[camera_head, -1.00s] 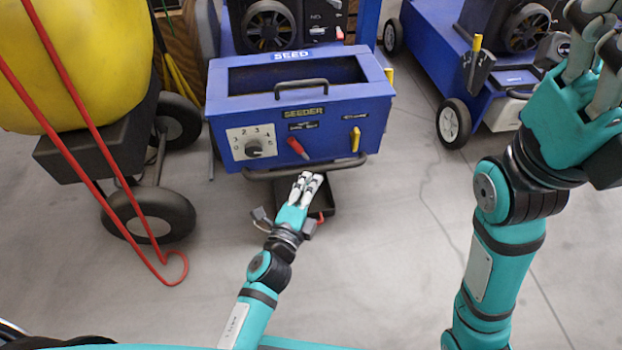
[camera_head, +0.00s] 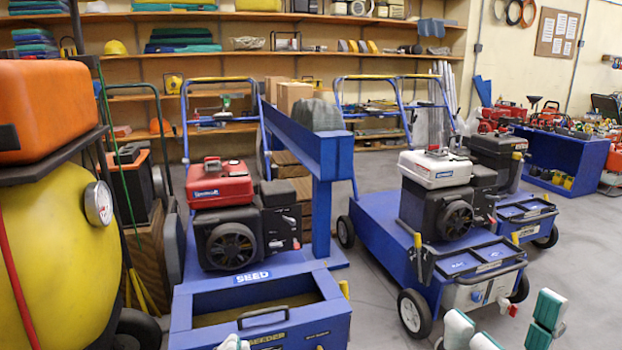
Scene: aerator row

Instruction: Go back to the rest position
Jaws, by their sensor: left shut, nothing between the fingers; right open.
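My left gripper (camera_head: 232,342) shows only as fingertips at the bottom edge, shut and empty, in front of the blue seeder hopper (camera_head: 200,302). My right gripper (camera_head: 505,328) shows as pale, teal-edged fingers at the bottom right. They are spread open with nothing between them. In the picture the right fingers lie just below the front of the second blue machine (camera_head: 385,250); I cannot tell the distance.
A yellow tank (camera_head: 60,260) with a gauge stands close at the left. A red-topped engine (camera_head: 235,210) sits behind the hopper. Wooden shelves (camera_head: 350,18) line the back wall. A blue bench (camera_head: 565,155) holds small parts at the right. Grey floor (camera_head: 585,270) is clear at the right.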

